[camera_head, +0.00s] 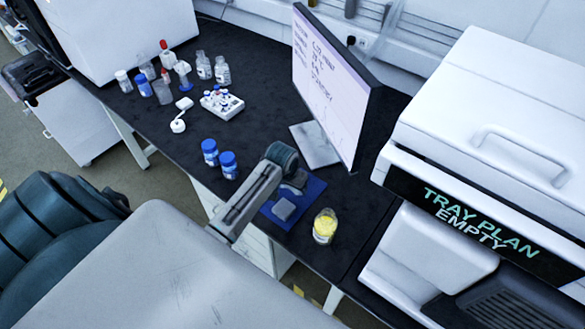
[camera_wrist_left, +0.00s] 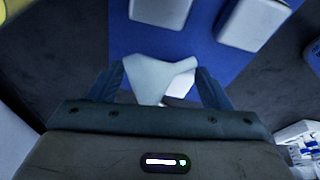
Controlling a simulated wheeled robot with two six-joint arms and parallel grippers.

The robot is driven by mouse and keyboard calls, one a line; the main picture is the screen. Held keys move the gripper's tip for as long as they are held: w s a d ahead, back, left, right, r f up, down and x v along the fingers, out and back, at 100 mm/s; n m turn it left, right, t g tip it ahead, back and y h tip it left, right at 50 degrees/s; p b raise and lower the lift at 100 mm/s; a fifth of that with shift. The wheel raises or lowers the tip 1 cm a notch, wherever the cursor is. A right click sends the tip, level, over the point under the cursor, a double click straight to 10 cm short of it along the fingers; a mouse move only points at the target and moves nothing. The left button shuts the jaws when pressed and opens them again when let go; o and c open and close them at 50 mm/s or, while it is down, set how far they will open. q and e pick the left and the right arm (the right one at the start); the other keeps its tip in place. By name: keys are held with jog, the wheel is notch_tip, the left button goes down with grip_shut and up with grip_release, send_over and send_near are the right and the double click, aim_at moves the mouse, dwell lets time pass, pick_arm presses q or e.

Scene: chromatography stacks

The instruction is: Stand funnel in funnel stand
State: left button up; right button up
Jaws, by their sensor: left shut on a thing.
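My left gripper (camera_wrist_left: 160,72) is shut on a white funnel (camera_wrist_left: 155,80), which shows between its two dark blue fingers in the left wrist view. The funnel looks tilted, and part of it is hidden by the gripper body. Below it lies a blue mat (camera_wrist_left: 190,50) with pale blocks, one at the top middle (camera_wrist_left: 157,11) and a larger one to its right (camera_wrist_left: 255,20). I cannot tell for sure which is the funnel stand. My right gripper is not in view.
A yellow-filled jar (camera_head: 325,226) stands just right of the mat. Two blue-capped bottles (camera_head: 228,165) stand to its left, with a white vial rack (camera_head: 222,103) behind. A monitor (camera_head: 335,85) rises behind the mat. A white machine (camera_head: 480,130) fills the right.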

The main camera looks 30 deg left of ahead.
aim_at(293, 190)
pick_arm(q)
jog(key=shift+w, duration=0.3)
jog(key=shift+d+f+p, duration=0.1)
jog(key=shift+f+p, duration=0.2)
jog(key=shift+f, duration=0.05)
notch_tip(293, 190, down, 2)
jog(key=shift+f+p, duration=0.1)
jog(key=shift+p, duration=0.4)
jog(key=shift+f, duration=0.5)
jog(key=o, duration=1)
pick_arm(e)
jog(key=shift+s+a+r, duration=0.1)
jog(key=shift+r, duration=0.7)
